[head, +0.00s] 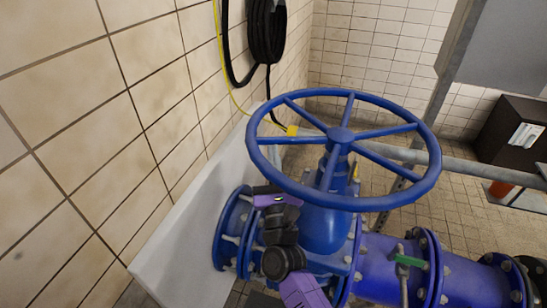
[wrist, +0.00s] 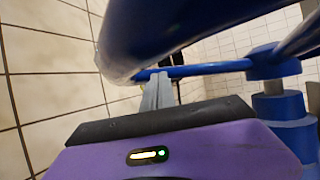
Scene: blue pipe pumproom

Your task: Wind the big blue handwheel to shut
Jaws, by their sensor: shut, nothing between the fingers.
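The big blue handwheel (head: 428,172) sits nearly level on top of its valve, with several spokes running to a central hub (head: 341,135). In the head view my purple wrist is at the wheel's left front, low beside the rim; the fingertips are hidden there. I cannot tell whether the fingers touch the wheel.
A tiled wall (head: 90,110) stands close on the left, with a black hose (head: 266,30) and a yellow cable on it. A blue pipe (head: 465,280) with bolted flanges and a small green-handled valve (head: 405,258) runs right. A grey rail (head: 465,168) passes behind the wheel.

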